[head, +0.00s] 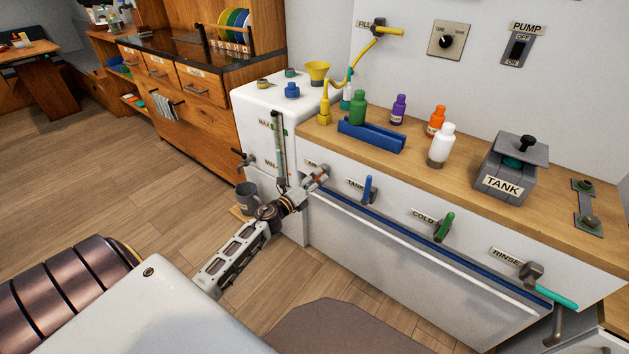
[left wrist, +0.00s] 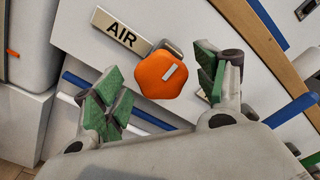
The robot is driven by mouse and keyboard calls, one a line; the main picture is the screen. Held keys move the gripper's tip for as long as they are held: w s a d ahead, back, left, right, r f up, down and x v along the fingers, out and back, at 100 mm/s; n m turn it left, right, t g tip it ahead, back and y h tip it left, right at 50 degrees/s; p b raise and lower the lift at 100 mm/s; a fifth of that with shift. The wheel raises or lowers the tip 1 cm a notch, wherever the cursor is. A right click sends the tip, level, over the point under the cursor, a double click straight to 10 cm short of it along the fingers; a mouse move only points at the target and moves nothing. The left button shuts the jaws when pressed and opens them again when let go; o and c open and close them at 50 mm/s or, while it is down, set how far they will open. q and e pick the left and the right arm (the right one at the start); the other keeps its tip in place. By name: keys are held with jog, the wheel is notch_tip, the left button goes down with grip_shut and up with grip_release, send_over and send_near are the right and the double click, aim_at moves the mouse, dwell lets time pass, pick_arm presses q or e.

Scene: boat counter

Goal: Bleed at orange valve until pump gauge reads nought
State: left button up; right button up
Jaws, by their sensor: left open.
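The orange valve (left wrist: 160,73) is a lobed knob with a pale mark on its face, beside the AIR label (left wrist: 122,33) in the left wrist view. My left gripper (left wrist: 165,95) is open, its green-padded fingers on either side of the knob with gaps showing. In the head view my left gripper (head: 320,178) is at the front panel's left end and mostly hides the valve. A black round dial (head: 447,41) sits on a wall plate; its small markings are unreadable. I cannot identify a gauge labelled pump. The PUMP switch (head: 517,48) is at its right. My right gripper is out of view.
Blue TANK (head: 368,190), green COLD (head: 445,227) and teal RINSE (head: 550,286) handles line the panel to the right. A blue rail (head: 430,237) runs below them. Bottles (head: 441,147) stand on the counter. A grey mug (head: 247,197) stands below left.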

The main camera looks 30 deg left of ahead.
pick_arm(q)
jog(key=s, duration=1.1)
jog(key=shift+s+a, duration=0.3)
jog(key=shift+a, duration=0.1)
jog(key=shift+n, duration=0.3)
dwell(0.5)
